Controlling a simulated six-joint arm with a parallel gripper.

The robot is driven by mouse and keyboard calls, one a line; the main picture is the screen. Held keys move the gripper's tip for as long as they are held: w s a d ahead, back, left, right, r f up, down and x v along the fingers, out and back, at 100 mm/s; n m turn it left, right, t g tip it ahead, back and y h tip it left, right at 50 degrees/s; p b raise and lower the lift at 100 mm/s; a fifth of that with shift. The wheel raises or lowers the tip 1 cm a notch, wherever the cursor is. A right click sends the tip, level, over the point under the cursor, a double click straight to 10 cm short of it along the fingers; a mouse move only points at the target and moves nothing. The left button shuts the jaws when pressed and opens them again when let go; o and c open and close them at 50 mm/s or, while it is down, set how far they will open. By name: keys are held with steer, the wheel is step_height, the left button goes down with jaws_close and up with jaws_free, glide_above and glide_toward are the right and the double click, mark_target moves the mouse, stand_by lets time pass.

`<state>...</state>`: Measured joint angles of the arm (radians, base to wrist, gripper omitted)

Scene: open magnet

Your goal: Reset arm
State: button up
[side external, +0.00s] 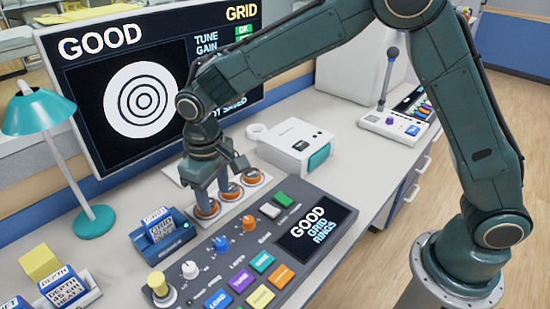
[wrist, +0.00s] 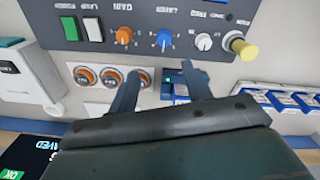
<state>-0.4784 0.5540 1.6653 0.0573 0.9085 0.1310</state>
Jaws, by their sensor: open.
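My gripper (side external: 213,186) is open and points down over the back edge of the control panel (side external: 262,232). It is at the row of orange-rimmed round pieces (side external: 207,208) on a white plate. In the wrist view my gripper (wrist: 160,88) shows its two fingers spread apart, with nothing clearly held. One orange-rimmed piece (wrist: 145,76) shows beside the left finger, and part of a blue device (wrist: 172,86) shows between the fingers. Whether the fingers touch anything is unclear. The large screen (side external: 85,55) reads GOOD and GRID, with a ring target.
The blue device with a labelled cartridge (side external: 160,232) stands left of my gripper. The screen rises close behind. A white box (side external: 296,144) stands to the right, a teal lamp (side external: 40,115) to the left. Knobs, including a yellow one (side external: 158,285), stick up from the panel.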

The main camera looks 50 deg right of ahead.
steer(key=s+d+r+m+t, duration=0.1)
steer(key=s+d+r, duration=0.4)
steer(key=d+r, duration=0.2)
steer(key=s+d+r+m+t, duration=0.1)
steer(key=s+d+r+t, duration=0.1)
steer(key=s+d+r, duration=0.4)
steer(key=s+d+r+t, duration=0.1)
steer(key=s+d, duration=0.3)
steer(key=s, duration=0.3)
steer(key=s+d+r+m+t, duration=0.1)
steer(key=s+d, duration=0.3)
steer(key=s, duration=0.4)
steer(key=shift+d+r, duration=0.2)
steer(key=shift+d, duration=0.05)
steer(key=shift+w, duration=0.15)
